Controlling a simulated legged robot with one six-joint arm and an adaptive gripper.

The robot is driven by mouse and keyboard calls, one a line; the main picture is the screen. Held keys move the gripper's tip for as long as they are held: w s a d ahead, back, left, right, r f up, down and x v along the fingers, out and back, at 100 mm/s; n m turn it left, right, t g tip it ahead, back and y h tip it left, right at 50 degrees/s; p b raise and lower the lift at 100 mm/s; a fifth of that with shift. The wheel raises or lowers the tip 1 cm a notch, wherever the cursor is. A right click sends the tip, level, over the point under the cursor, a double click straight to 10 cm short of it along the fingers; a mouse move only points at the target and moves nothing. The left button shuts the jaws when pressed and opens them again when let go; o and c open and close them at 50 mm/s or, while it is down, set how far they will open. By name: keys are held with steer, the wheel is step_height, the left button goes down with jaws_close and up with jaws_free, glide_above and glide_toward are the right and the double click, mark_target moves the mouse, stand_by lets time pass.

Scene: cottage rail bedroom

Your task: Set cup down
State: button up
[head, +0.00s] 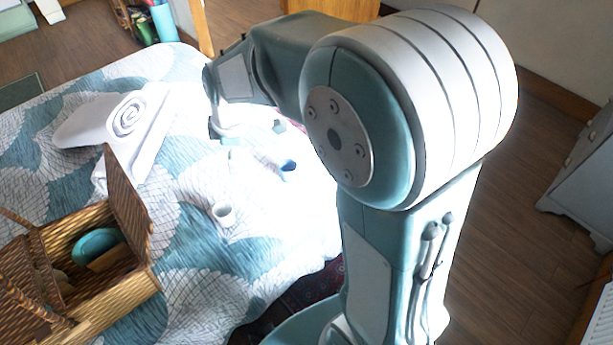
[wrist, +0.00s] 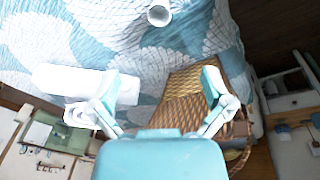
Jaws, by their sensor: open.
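A small white cup (head: 223,215) stands upright on the quilted bed, right of the wicker basket. A second cup with a blue inside (head: 288,168) stands farther back on the bright part of the quilt. A white cup (wrist: 159,15) shows at the top of the wrist view; I cannot tell for sure which of the two it is. My gripper (head: 248,130) is over the far part of the bed. In the wrist view its fingers (wrist: 162,90) are spread wide with nothing between them, apart from the cup.
The open wicker basket (head: 100,300), with a teal dish (head: 97,246) inside, sits at the near left of the bed. A rolled white towel (head: 145,130) lies behind it. The blue and white quilt (head: 190,255) has bare room around the cups. Strong light washes out part of it.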

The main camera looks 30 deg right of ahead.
steer(key=s+d+r+m+t, duration=0.1)
steer(key=s+d+r+m, duration=0.1)
steer(key=s, duration=0.4)
steer(key=s+d+r+m+t, duration=0.1)
steer(key=s+d+r+m, duration=0.2)
steer(key=s+m, duration=0.4)
steer(key=s+d+r+m+t+h, duration=0.1)
steer(key=s+d+r+m+t, duration=0.1)
steer(key=s+r+m, duration=0.3)
steer(key=shift+s+d, duration=0.4)
steer(key=shift+s, duration=0.65)
steer(key=shift+w+m, duration=0.1)
steer(key=shift+m, duration=0.2)
